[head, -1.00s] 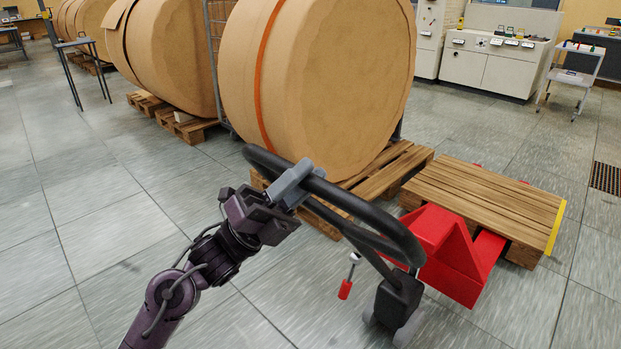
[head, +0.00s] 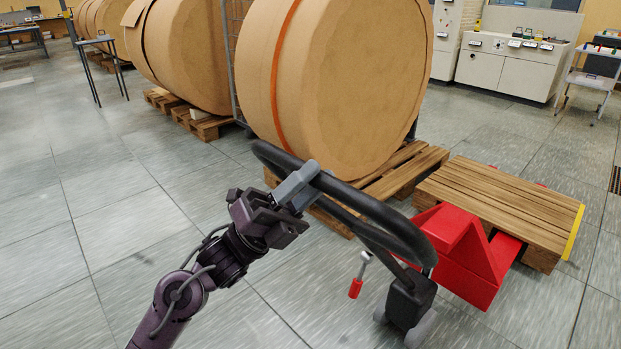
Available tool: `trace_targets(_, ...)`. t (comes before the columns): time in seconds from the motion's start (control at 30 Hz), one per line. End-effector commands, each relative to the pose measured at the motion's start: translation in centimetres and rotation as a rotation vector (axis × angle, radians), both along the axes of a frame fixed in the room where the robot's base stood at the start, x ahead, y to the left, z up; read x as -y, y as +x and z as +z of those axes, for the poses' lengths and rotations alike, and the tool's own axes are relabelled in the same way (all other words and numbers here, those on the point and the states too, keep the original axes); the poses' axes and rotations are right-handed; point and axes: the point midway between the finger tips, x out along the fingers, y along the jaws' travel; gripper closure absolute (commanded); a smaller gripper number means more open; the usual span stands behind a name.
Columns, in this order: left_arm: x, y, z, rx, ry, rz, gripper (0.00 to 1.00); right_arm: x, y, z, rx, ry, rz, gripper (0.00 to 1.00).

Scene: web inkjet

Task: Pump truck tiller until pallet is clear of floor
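The black looped tiller (head: 365,207) of the pallet truck leans up toward me in the head view. The truck's red body (head: 462,258) stands on the floor, with its forks under a wooden pallet (head: 505,203) that has a yellow edge strip. Whether a gap lies under the pallet cannot be told. A small lever with a red grip (head: 355,288) sticks out beside the tiller's base. My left gripper (head: 300,184) is closed around the tiller's loop near its upper left end. My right gripper is not in view.
A large strapped brown paper roll (head: 350,80) stands on another pallet (head: 410,172) just behind the tiller. More rolls stand at the back left. A white cabinet (head: 510,65) and a trolley (head: 592,80) are at the back right.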

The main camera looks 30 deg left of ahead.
Motion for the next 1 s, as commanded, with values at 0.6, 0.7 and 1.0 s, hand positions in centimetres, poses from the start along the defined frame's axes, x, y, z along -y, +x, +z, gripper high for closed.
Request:
trace_targets(0.6, -1.2, -0.8, -1.9, -0.011, 0.001, 0.001, 0.55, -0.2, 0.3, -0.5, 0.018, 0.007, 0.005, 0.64)
trace_targets(0.7, -2.2, -1.6, -3.2, -0.013, 0.001, 0.001, 0.55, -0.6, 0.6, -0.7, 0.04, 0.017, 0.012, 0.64)
trace_targets(1.0, -4.3, -3.4, -5.6, -0.01, 0.001, 0.0, 0.55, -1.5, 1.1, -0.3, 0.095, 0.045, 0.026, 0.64)
